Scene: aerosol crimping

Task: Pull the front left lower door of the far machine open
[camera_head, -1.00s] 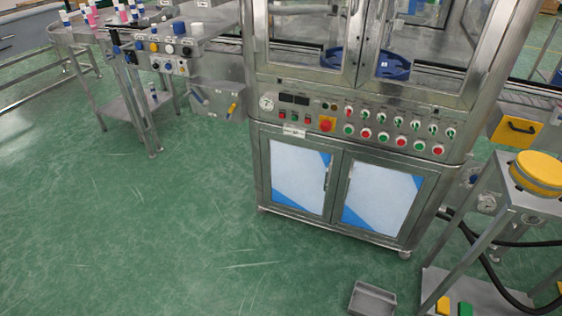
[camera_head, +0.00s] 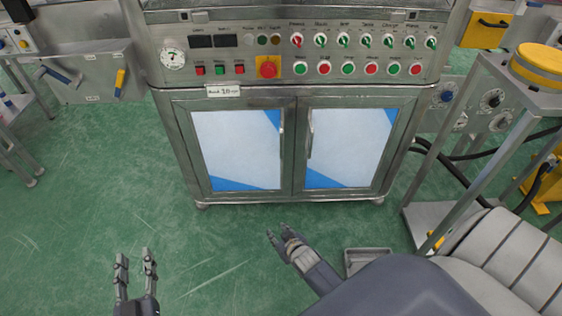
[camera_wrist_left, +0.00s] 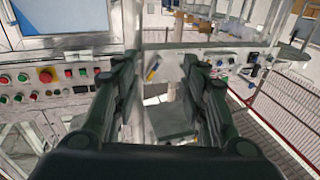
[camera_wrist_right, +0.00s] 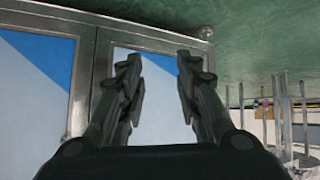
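The front left lower door (camera_head: 237,150) of the metal machine is shut. It has a whitish pane with blue corners and a vertical handle (camera_head: 282,145) on its right edge. The right lower door (camera_head: 350,150) beside it is also shut. My right gripper (camera_head: 279,236) is open and empty, low in front of the doors and apart from them. In the right wrist view, the cabinet's door panes show behind its spread fingers (camera_wrist_right: 158,65). My left gripper (camera_head: 135,262) is open and empty, farther left over the floor. Its spread fingers show in the left wrist view (camera_wrist_left: 160,70).
A control panel (camera_head: 300,55) with several buttons and knobs is above the doors. A grey tray (camera_head: 367,259) lies on the floor at right. A stand with a yellow top (camera_head: 540,65) is at the right. The green floor (camera_head: 110,190) left of the doors is clear.

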